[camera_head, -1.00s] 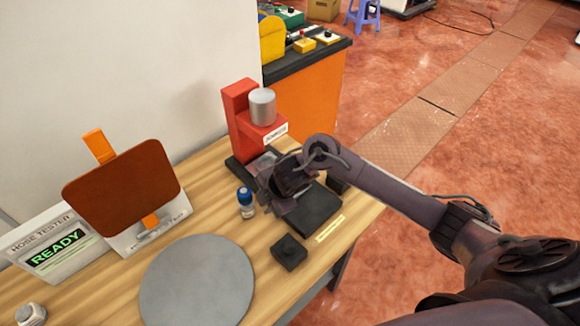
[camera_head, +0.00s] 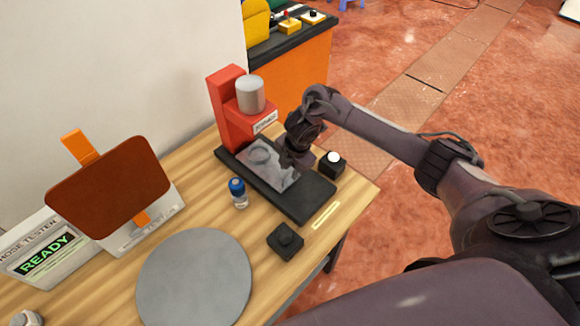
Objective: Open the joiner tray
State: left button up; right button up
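The joiner (camera_head: 228,112) is a red stand with a grey cylinder (camera_head: 250,94) on its arm and a label on the front. Its long black base (camera_head: 305,200) lies on the wooden table. A grey tray plate (camera_head: 268,166) with a round outline lies on the base, partly under the head. My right gripper (camera_head: 289,170) is at the tray plate's right side, pointing down. Its fingers are dark and small, so I cannot tell whether they are open or touch the plate. My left gripper is not in view.
A blue-capped bottle (camera_head: 238,193) stands left of the base. A black block with a white button (camera_head: 332,164) is at its right, and a black knob block (camera_head: 285,241) in front. A grey disc (camera_head: 195,280) and hose tester (camera_head: 45,250) are at left.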

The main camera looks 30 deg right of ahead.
jog(key=shift+f, duration=0.1)
grip_shut()
dwell(0.4)
